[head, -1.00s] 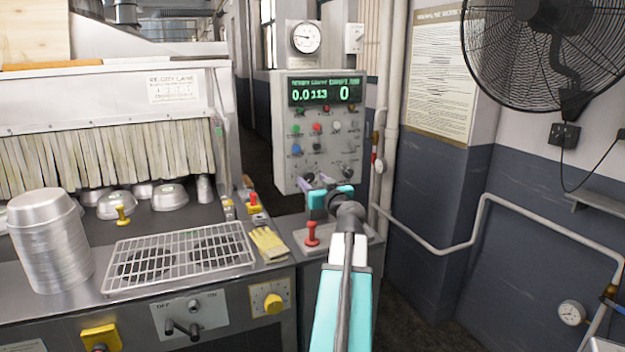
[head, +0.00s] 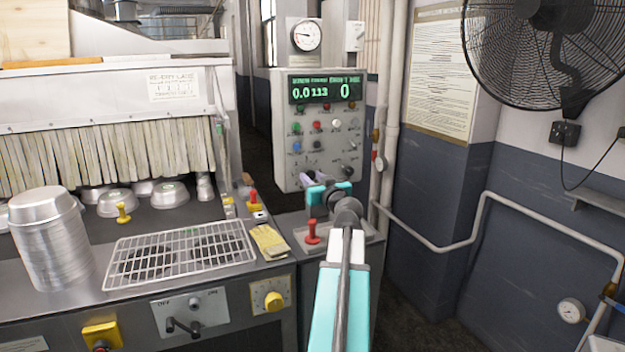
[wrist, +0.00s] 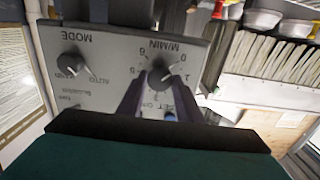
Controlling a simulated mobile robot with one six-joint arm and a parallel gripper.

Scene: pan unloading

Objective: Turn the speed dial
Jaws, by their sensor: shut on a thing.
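The speed dial (wrist: 159,72) is a dark round knob with a pale pointer, under the M/MIN label on the grey panel; the wrist view shows it upside down. My gripper (wrist: 161,87) has its two purple fingers on either side of this knob and is shut on it. In the head view my gripper (head: 320,180) is at the lower part of the control panel (head: 284,155) and mostly hides the dial. The green display (head: 325,90) reads 0.0, 113 and 0.
The MODE knob (wrist: 72,66) is close beside the dial. Several coloured buttons sit above on the panel. A pipe (head: 388,130) runs up right of the panel.

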